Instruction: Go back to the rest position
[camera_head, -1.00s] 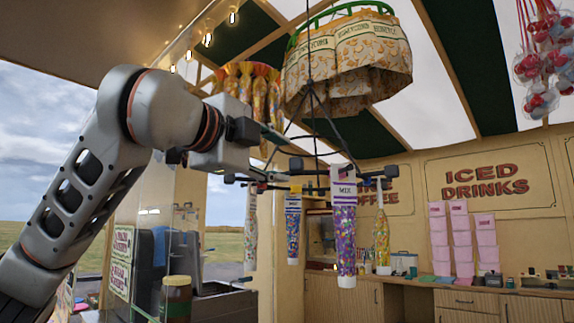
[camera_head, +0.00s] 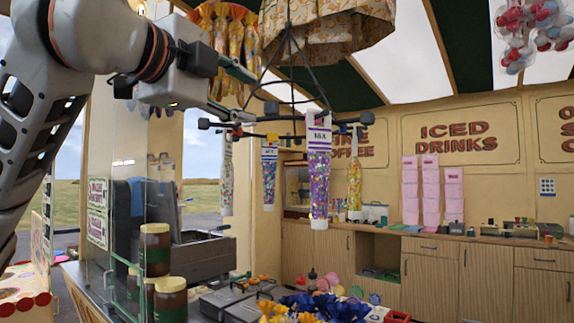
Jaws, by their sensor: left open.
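My left gripper (camera_head: 246,97) is in the upper left, at the end of my grey and white arm. Its dark fingers are apart, in front of the left side of a hanging black rack (camera_head: 290,127). I see nothing held between them. I cannot tell whether a finger touches the rack. Bags of coloured sweets hang from the rack, among them a purple mix bag (camera_head: 319,180), a blue-topped bag (camera_head: 269,175), a pale bag (camera_head: 227,185) and a yellow bag (camera_head: 354,185). My right gripper is not in view.
A patterned canopy (camera_head: 335,35) hangs above the rack. Orange-topped bags (camera_head: 220,45) hang behind my wrist. Brown jars (camera_head: 155,250) stand by a glass screen at lower left. Blue and yellow items (camera_head: 305,305) lie at the bottom. A wooden counter (camera_head: 480,240) runs along the back wall.

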